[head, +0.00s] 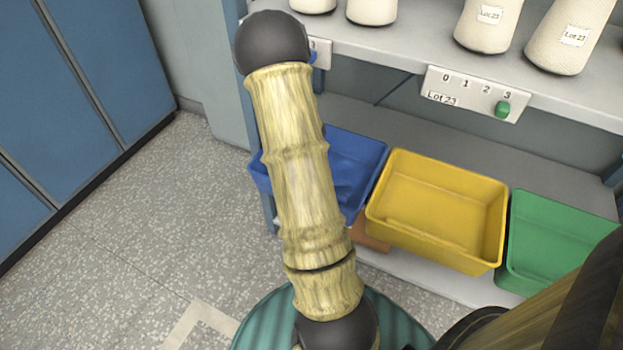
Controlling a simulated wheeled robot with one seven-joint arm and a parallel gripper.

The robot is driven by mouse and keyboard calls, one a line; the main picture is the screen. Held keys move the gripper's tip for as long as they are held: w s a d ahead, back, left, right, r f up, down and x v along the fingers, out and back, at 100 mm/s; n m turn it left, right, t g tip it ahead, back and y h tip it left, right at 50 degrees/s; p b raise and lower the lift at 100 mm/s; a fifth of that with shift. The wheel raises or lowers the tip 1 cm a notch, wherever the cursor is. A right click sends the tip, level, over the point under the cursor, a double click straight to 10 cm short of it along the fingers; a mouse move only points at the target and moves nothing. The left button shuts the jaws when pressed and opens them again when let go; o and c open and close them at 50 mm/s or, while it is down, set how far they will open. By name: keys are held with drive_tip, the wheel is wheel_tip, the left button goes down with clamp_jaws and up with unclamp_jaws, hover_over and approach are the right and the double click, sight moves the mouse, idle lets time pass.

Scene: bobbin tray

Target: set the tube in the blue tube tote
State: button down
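The blue tote (352,152) sits at the left of the lower shelf. My arm crosses in front of it and hides much of its middle. The part of its inside that shows looks empty. No tube that I can make out is in view; one could be hidden behind my arm or lie outside the picture. My gripper is not in view.
A yellow tote (437,204) and a green tote (556,243) stand right of the blue one; what shows inside looks empty. Cream cones (489,25) with "Lot 23" labels stand on the upper shelf. Its plate (470,97) has a green marker (503,109) under 3. Open floor (130,235) lies left.

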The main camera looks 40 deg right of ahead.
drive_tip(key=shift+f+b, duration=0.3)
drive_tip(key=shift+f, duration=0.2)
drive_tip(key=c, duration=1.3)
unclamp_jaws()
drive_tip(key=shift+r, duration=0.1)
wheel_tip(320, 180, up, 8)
drive_tip(key=p, duration=0.4)
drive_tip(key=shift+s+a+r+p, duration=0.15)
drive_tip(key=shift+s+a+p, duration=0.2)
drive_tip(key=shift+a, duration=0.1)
